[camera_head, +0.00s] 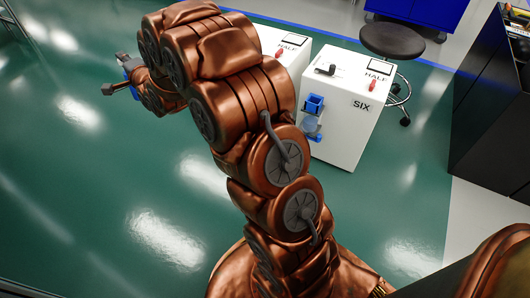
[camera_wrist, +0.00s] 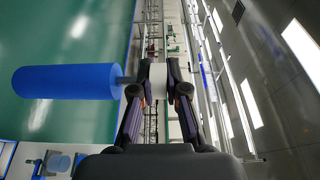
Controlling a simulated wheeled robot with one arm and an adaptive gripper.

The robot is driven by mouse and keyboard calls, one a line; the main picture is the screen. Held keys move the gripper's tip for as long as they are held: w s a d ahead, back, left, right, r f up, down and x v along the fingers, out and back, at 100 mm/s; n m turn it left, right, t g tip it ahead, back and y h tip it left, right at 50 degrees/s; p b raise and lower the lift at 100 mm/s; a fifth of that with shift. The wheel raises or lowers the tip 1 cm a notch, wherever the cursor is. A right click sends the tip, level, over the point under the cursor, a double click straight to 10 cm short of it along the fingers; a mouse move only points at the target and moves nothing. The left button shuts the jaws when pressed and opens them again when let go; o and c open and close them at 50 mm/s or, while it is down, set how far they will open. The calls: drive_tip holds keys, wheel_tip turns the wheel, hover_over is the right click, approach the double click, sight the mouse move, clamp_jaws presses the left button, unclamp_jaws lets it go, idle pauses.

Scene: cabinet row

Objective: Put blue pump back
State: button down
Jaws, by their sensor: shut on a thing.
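The blue pump (camera_wrist: 70,82) is a long blue cylinder that sticks out to the left of my gripper in the wrist view. My gripper (camera_wrist: 158,80) is shut on the pump's pale end piece, which sits between the two dark fingertips. In the head view the gripper (camera_head: 112,89) is at the far left, out over the floor and apart from the cabinets. A little blue of the pump (camera_head: 130,64) shows there; my arm hides the rest. The white cabinet marked SIX (camera_head: 345,125) has a blue holder (camera_head: 314,104) on its front, with a paler blue round part (camera_head: 311,126) below it.
Another white cabinet (camera_head: 285,47) stands beside it, partly behind my arm. A black stool (camera_head: 392,42) is behind cabinet SIX. A dark cabinet (camera_head: 490,120) stands at the right. The green floor (camera_head: 90,190) is clear at the left and front.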

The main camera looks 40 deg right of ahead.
drive_tip(key=s+d+f+b, duration=0.1)
drive_tip(key=s+d+f, duration=0.1)
drive_tip(key=d+f, duration=0.65)
drive_tip(key=s+d+f+h, duration=0.1)
drive_tip(key=s+d+f, duration=0.3)
drive_tip(key=f, duration=0.7)
drive_tip(key=s+d+f+b, duration=0.1)
drive_tip(key=d+f, duration=0.7)
drive_tip(key=f, duration=0.2)
drive_tip(key=s+d+f+m+h+b, duration=0.1)
drive_tip(key=s+d+f, duration=0.2)
drive_tip(key=s+f, duration=0.35)
drive_tip(key=s+d+f+m+g+h, duration=0.1)
drive_tip(key=s+d+f+h, duration=0.1)
drive_tip(key=s+f, duration=0.5)
drive_tip(key=s+d+f+m+h+b, duration=0.1)
drive_tip(key=s+d+f, duration=0.2)
drive_tip(key=s+f, duration=0.35)
drive_tip(key=w+d+f+b, duration=0.3)
drive_tip(key=w+d+b, duration=0.5)
drive_tip(key=d+b, duration=0.2)
drive_tip(key=shift+w+d+f+m, duration=0.2)
drive_tip(key=shift+w+d+m, duration=0.1)
drive_tip(key=shift+d, duration=0.55)
drive_tip(key=shift+f, duration=0.1)
